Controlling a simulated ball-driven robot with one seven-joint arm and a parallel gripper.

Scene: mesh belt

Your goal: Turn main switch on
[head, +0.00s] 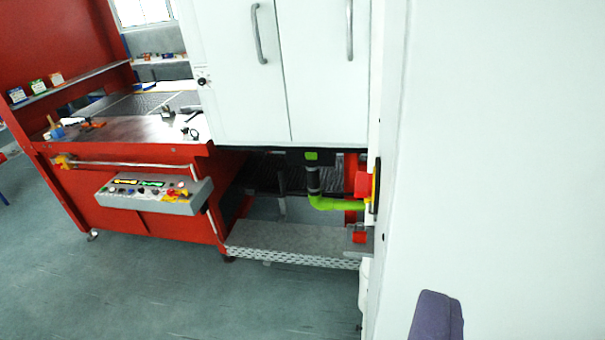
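A red block with a yellow and black plate (375,187) shows nearly edge-on at the left edge of the large white panel (490,150). It looks like the main switch, but its face is turned away and its position cannot be read. One purple-grey part of my gripper (437,316) shows at the bottom right, in front of the white panel. It is below and to the right of the switch and apart from it. Its other finger is not visible, so I cannot tell if it is open or shut.
A red machine with a grey control box (155,194) of coloured buttons stands at left. White cabinet doors (290,70) are above a low metal step (290,240). A green pipe (335,204) is beside the switch. The floor (180,290) at front left is clear.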

